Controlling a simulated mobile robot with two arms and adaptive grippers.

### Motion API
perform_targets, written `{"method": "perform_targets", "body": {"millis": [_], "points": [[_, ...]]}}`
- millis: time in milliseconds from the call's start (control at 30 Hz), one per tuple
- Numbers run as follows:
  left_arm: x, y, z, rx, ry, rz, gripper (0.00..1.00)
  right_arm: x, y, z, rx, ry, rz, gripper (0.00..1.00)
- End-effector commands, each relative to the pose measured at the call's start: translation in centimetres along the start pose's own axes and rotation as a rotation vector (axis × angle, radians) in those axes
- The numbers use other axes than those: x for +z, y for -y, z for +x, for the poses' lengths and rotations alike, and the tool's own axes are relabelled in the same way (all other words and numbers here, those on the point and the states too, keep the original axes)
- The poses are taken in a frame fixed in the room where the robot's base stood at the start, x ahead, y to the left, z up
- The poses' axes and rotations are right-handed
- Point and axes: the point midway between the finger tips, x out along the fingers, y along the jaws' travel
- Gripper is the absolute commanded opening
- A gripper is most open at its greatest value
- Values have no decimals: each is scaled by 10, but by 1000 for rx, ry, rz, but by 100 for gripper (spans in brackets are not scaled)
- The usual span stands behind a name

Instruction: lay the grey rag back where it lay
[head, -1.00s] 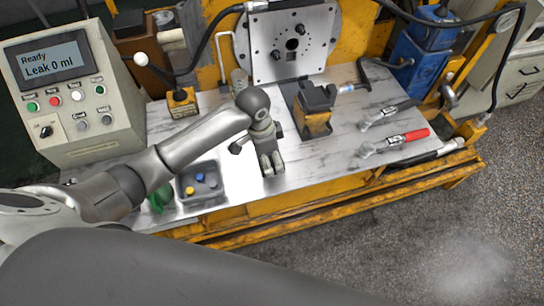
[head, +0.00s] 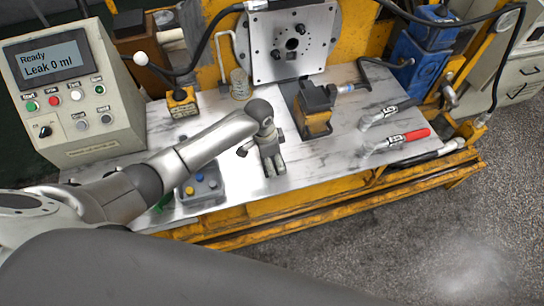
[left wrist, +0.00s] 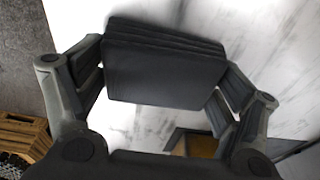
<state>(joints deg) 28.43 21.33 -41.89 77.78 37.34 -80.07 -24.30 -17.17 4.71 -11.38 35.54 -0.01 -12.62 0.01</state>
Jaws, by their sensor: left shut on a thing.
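The grey rag (left wrist: 165,62) shows in the left wrist view as a dark, flat, folded pad with several layered edges. My left gripper (head: 274,168) is shut on it, with one finger on each side of the pad. In the head view the gripper points down over the front middle of the pale bench top (head: 345,135). I cannot make out the rag there, nor tell whether it touches the bench. My right gripper is not in view.
A grey box with coloured buttons (head: 203,187) is left of the gripper. A black-and-yellow block (head: 314,112) stands to the right, near the upright plate (head: 291,42). Two handled tools, one red (head: 416,134), lie farther right. A control box (head: 67,90) stands at left.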

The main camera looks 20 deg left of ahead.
Motion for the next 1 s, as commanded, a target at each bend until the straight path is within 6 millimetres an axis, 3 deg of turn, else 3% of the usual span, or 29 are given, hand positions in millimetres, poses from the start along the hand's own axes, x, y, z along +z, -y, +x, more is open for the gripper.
{"method": "perform_targets", "body": {"millis": [100, 133, 233, 667, 867, 1000], "points": [[0, 0, 3, 0, 0, 0, 68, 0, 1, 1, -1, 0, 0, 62], [0, 0, 3, 0, 0, 0, 88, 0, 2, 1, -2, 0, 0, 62], [0, 0, 3, 0, 0, 0, 100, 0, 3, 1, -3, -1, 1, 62], [0, 0, -2, -1, 0, 0, 100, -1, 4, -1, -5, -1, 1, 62], [-1, 1, -30, -4, -3, 1, 100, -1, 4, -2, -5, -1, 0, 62], [-1, 2, -61, -4, -3, 1, 100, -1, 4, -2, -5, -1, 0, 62]]}}
